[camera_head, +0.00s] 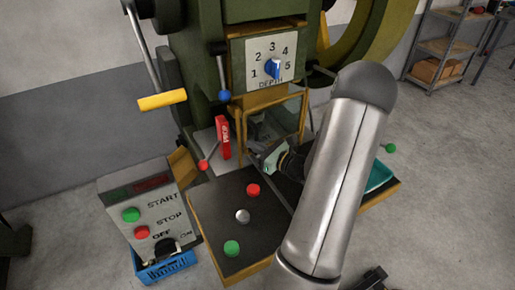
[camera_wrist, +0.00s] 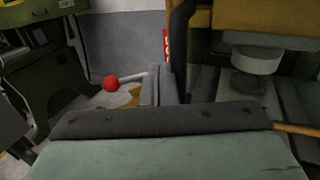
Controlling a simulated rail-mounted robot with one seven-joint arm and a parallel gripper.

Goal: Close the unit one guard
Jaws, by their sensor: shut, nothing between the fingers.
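The guard (camera_head: 258,101) is a yellow-framed cover on the front of the green press, below the depth dial. Its yellow bar (camera_wrist: 250,17) also crosses the upper right of the wrist view, with the round grey press tool below it. I cannot tell how far the guard is open. My gripper (camera_head: 268,160) is in front of the press, low by the guard opening, partly covered by my arm. In the wrist view my gripper (camera_wrist: 160,84) has its fingers together and empty, left of the press tool. I cannot tell whether it touches the guard.
A red-knobbed lever (camera_head: 203,165) and a red sign (camera_head: 223,137) stand left of the opening. The lever's red knob (camera_wrist: 110,83) is close left of my fingers. A button table (camera_head: 220,205) and a START/STOP panel (camera_head: 150,218) stand in front. A yellow handle (camera_head: 162,100) hangs left.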

